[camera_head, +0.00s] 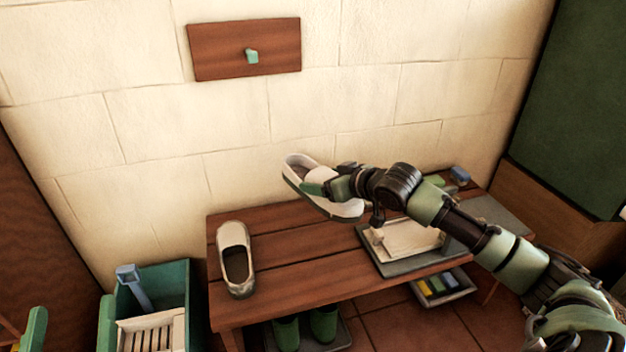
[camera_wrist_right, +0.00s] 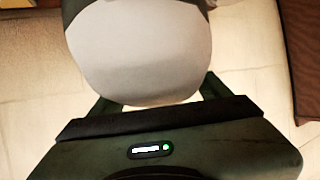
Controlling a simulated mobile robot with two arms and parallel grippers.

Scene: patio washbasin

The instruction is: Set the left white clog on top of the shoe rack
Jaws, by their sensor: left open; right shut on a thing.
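My right gripper (camera_head: 325,188) is shut on a white clog (camera_head: 347,208) with a grey sole and holds it tilted near the wall, at the back of the wooden slatted rack (camera_head: 300,278). I cannot tell if it touches the top. In the right wrist view the clog's pale rounded end (camera_wrist_right: 140,50) fills the space between the fingers. A second white clog (camera_head: 233,236) rests on the rack's left end. My left gripper (camera_head: 70,326) is open and empty at the bottom left, only its fingers showing.
A tray (camera_head: 385,262) with a pale board lies on the rack's right part. Green boots (camera_head: 323,322) and a tray of coloured blocks (camera_head: 447,287) sit below. A green crate (camera_head: 168,275) stands left. A wall board (camera_head: 222,52) has a peg. The rack's middle is clear.

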